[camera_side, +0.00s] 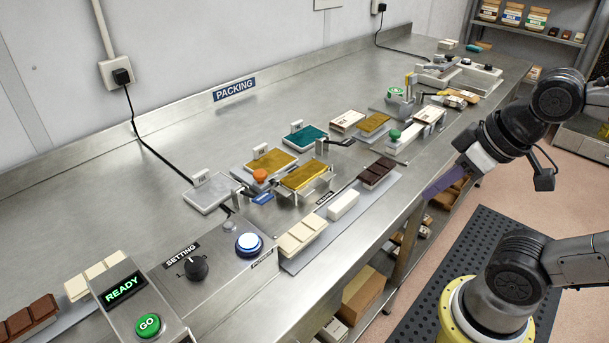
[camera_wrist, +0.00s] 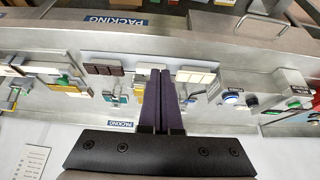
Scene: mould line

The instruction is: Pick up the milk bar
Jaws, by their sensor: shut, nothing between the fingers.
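A medium-brown segmented bar, which looks like the milk bar (camera_side: 30,318), lies at the lower left edge of the side view, partly cut off by the frame. I cannot make it out in the wrist view. A darker brown bar (camera_side: 377,173) lies on a long grey tray (camera_side: 330,243); it also shows in the wrist view (camera_wrist: 103,70). My gripper (camera_side: 437,188) has purple fingers, shut and empty, off the bench's front edge at the right. In the wrist view the closed fingers (camera_wrist: 160,73) point at the bench, apart from every bar.
A white block (camera_side: 343,205) and a cream bar (camera_side: 302,236) share the tray. Another cream bar (camera_side: 92,276) is behind the READY box (camera_side: 125,288). The SETTING box (camera_side: 205,270) and several moulds (camera_side: 305,176) crowd the bench. The back strip is mostly free.

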